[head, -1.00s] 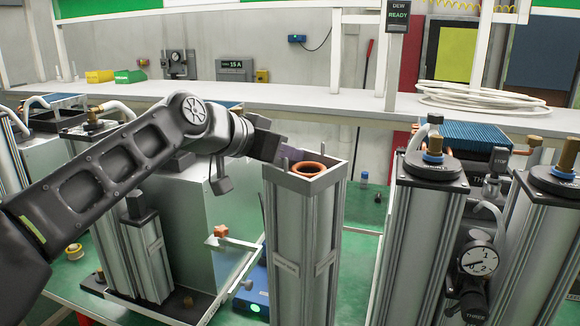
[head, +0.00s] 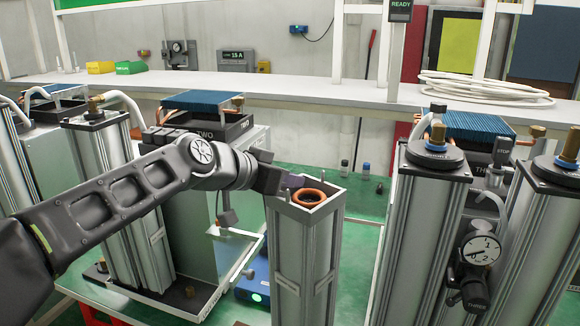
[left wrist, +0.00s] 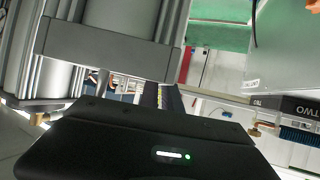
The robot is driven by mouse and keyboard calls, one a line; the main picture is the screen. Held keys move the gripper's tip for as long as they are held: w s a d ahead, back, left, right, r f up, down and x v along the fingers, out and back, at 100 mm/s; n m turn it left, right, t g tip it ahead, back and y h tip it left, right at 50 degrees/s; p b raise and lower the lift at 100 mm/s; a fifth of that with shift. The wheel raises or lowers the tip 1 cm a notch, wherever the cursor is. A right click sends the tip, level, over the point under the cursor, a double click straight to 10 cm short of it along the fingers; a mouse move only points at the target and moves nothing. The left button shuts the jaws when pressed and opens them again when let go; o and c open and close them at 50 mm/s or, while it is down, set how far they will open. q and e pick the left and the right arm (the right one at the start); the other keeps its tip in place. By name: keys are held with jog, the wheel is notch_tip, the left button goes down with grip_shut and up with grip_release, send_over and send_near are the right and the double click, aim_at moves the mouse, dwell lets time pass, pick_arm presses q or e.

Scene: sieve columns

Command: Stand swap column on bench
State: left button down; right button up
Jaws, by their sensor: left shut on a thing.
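The swap column (head: 305,260) is a tall silver column with a square collar and an orange ring (head: 308,197) at its open top. It stands upright in the middle of the head view. Its foot is cut off by the lower edge, so I cannot tell whether it touches the bench. My left gripper (head: 285,183) comes in from the left and is shut on the top rim of the column. In the left wrist view the column's grey collar (left wrist: 110,45) fills the upper left, close to the gripper. My right gripper is out of view.
Green bench (head: 350,240) shows around the column. A column with a dial gauge (head: 480,250) stands close on the right. Another column (head: 130,230) and the unit marked TWO (head: 205,130) stand on the left. A blue box (head: 252,285) lies low beside the held column.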

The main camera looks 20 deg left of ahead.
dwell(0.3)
pick_arm(q)
jog(key=shift+f, duration=0.1)
jog(key=c, duration=1.6)
grip_release()
jog(key=shift+f, duration=0.15)
jog(key=shift+o, duration=0.2)
jog(key=shift+r, duration=0.25)
jog(key=shift+s+a, duration=0.15)
jog(key=shift+s, duration=0.2)
jog(key=b+v, duration=0.2)
jog(key=v, duration=0.9)
jog(key=shift+s+b, duration=0.2)
jog(key=shift+b, duration=0.1)
